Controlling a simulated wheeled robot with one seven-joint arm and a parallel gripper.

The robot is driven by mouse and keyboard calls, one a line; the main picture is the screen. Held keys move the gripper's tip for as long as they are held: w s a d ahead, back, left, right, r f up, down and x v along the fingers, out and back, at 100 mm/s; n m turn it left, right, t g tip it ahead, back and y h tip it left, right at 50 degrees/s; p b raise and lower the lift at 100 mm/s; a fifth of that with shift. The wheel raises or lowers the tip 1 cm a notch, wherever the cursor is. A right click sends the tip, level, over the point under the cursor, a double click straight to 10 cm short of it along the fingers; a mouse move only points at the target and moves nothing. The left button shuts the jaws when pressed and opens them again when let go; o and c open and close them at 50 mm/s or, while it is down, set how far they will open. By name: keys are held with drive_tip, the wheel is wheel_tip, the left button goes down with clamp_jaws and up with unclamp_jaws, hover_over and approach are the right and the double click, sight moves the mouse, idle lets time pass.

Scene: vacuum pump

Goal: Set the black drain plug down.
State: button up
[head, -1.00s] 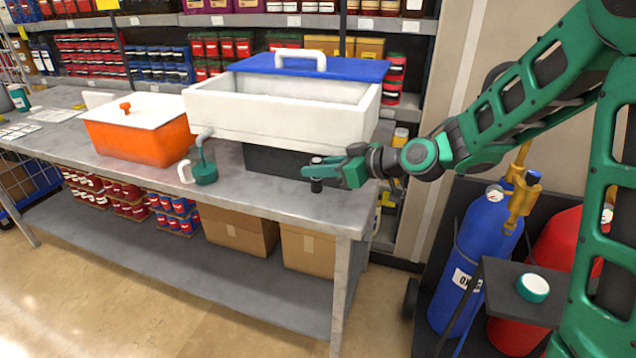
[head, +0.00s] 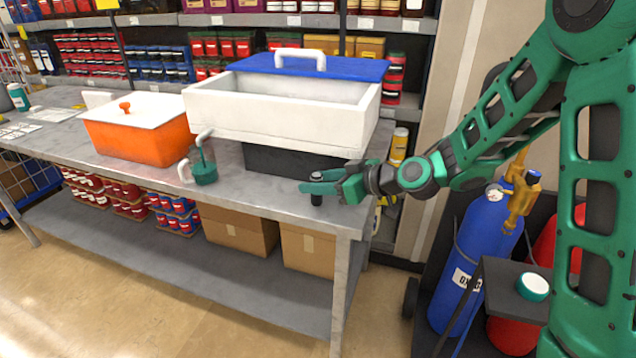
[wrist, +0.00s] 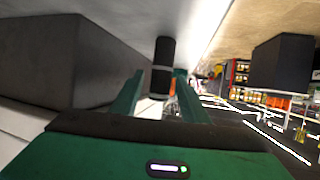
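The black drain plug (head: 316,196) is a small dark cylinder standing upright on the grey metal table (head: 262,196), near its right front corner. In the wrist view the plug (wrist: 163,62) shows as a dark cylinder with a pale band, its far end against the tabletop. My green gripper (head: 320,182) is at the plug, reaching in from the right. In the wrist view its two fingers (wrist: 160,82) are spread, one on each side of the plug. A gap shows on the left side; contact on the right is hard to tell.
A white tank (head: 270,128) on a dark base (head: 285,163) stands just behind the plug. The table's right edge is close by; bare tabletop lies left of the plug.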

drive_tip(key=shift+r, duration=0.15)
drive_tip(key=v, duration=1.2)
drive_tip(key=s+d+f+m+g+h, duration=0.2)
drive_tip(key=s+d+f+m+h, duration=0.15)
drive_tip(key=s+d, duration=0.45)
drive_tip(key=s+d+f+m+g+h, duration=0.25)
drive_tip(key=s+d+m+h, duration=0.2)
drive_tip(key=d, duration=0.75)
drive_tip(key=s+d+m+g+h, duration=0.1)
drive_tip(key=s+d+m, duration=0.3)
drive_tip(key=s, duration=0.5)
drive_tip(key=s+d+r+m+g+h, duration=0.1)
drive_tip(key=s+d+m+g, duration=0.1)
drive_tip(key=s+d+m, duration=0.3)
drive_tip(key=s+d, duration=0.1)
drive_tip(key=s, duration=0.2)
drive_tip(key=shift+s+d+r+h, duration=0.3)
drive_tip(key=shift+s+h, duration=0.1)
